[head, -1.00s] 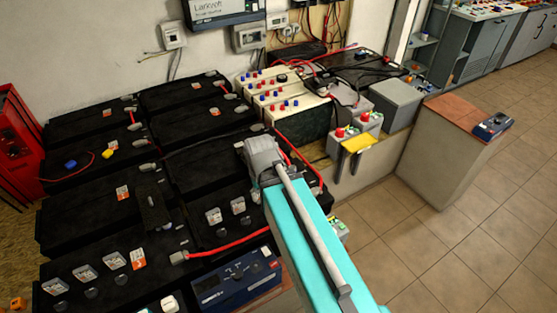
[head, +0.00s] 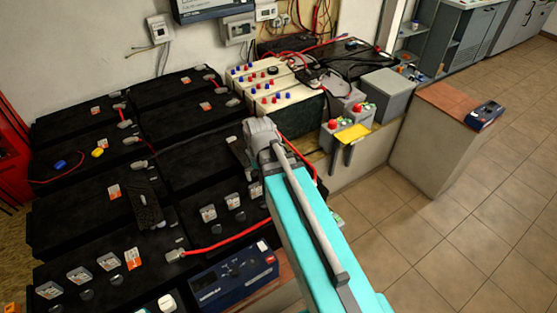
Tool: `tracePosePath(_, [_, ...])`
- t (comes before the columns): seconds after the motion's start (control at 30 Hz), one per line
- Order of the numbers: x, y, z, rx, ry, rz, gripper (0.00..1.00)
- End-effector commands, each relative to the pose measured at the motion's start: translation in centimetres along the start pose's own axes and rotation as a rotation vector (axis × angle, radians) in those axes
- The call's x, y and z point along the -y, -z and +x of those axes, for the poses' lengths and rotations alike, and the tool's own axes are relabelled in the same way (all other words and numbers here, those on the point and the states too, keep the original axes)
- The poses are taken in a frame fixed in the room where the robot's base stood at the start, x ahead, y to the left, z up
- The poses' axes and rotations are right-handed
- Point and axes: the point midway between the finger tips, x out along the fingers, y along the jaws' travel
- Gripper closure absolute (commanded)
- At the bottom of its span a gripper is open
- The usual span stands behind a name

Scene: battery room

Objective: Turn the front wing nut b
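I cannot pick out a wing nut marked b; the small fittings on the batteries are too small to tell apart. Large black batteries (head: 92,203) fill the left half, with grey terminal fittings (head: 78,275) along the front one and more fittings (head: 208,213) on the block to its right. My teal arm reaches up from the bottom right, and its grey joint lies over the right edge of the black batteries. My gripper's fingers do not show; they seem hidden behind the arm.
A blue charger (head: 234,272) stands at the front, beside my arm. A red cable (head: 228,242) crosses the battery in front. Cream batteries (head: 276,92) and a grey box (head: 386,95) stand behind. A pedestal (head: 437,135) holds a meter (head: 486,115). The tiled floor at right is clear.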

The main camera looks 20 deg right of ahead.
Motion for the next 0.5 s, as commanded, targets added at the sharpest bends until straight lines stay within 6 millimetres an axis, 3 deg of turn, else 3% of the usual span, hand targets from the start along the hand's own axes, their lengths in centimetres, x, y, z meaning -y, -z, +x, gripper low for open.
tracePosePath(0.03, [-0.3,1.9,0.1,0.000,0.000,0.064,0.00])
tracePosePath(0.5, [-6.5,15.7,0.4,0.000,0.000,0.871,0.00])
